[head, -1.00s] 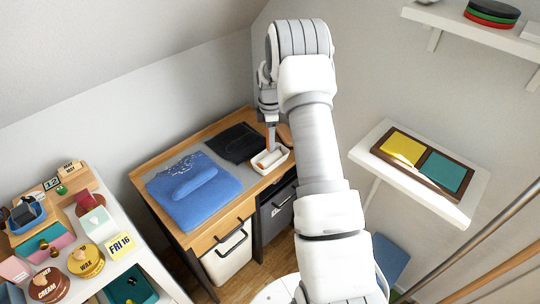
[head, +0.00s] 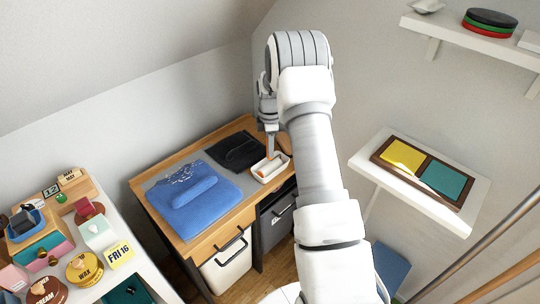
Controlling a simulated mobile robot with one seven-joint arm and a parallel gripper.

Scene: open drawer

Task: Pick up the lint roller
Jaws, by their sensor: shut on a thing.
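The lint roller (head: 267,170), small and pale with an orange part, shows at the white tray (head: 285,167) on the back right of the wooden desk. My gripper (head: 271,156) points down at the tray, its fingers shut on the lint roller. The roller is small here and partly hidden by the fingers and the tray wall. I cannot tell whether it is clear of the tray floor.
A folded blue garment (head: 195,197) lies on the desk's grey mat, with a black folded item (head: 236,152) behind it. A cluttered white shelf unit (head: 118,240) stands at left. A wall shelf (head: 425,205) with a two-colour board is at right.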

